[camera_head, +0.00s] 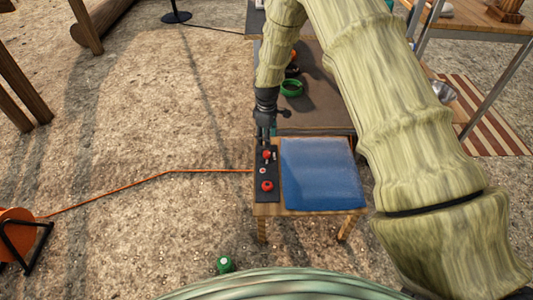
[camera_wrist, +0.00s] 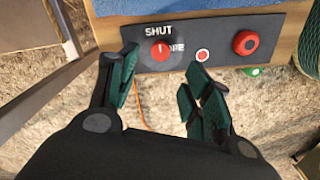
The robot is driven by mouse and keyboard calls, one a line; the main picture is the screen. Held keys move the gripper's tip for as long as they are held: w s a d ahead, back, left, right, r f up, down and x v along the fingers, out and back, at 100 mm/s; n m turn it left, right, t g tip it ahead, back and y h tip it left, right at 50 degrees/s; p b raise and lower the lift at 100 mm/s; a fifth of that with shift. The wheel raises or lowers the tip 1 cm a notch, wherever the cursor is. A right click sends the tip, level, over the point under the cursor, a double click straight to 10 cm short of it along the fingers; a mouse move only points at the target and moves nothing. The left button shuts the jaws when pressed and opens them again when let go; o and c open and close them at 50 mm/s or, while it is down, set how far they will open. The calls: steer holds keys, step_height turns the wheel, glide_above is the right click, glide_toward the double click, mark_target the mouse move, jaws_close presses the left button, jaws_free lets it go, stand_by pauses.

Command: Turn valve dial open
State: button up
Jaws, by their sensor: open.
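The valve dial (camera_wrist: 160,51) is a red round knob on a dark panel (camera_wrist: 213,48). Its pale pointer line stands upright toward the word SHUT. Lettering right of the dial is partly covered; only part of it reads. In the head view, the dial (camera_head: 267,154) is at the far end of the panel (camera_head: 265,194), on the table's left side. My gripper (camera_wrist: 164,62) is open and empty, its fingers apart on either side of the dial in the wrist view. In the head view, my gripper (camera_head: 264,136) points down over the panel's far end. Contact with the dial cannot be told.
A red button (camera_wrist: 245,43) and a small red-and-white round piece (camera_wrist: 202,55) share the panel. A blue mat (camera_head: 320,175) covers most of the small table. An orange cable (camera_head: 165,173) runs from the left to the panel.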

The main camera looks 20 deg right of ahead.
mark_target(267, 153)
step_height(267, 153, down, 9)
steer(key=shift+r+b, duration=0.1)
steer(key=shift+b, duration=0.95)
steer(key=shift+c, duration=0.3)
steer(key=c, duration=1)
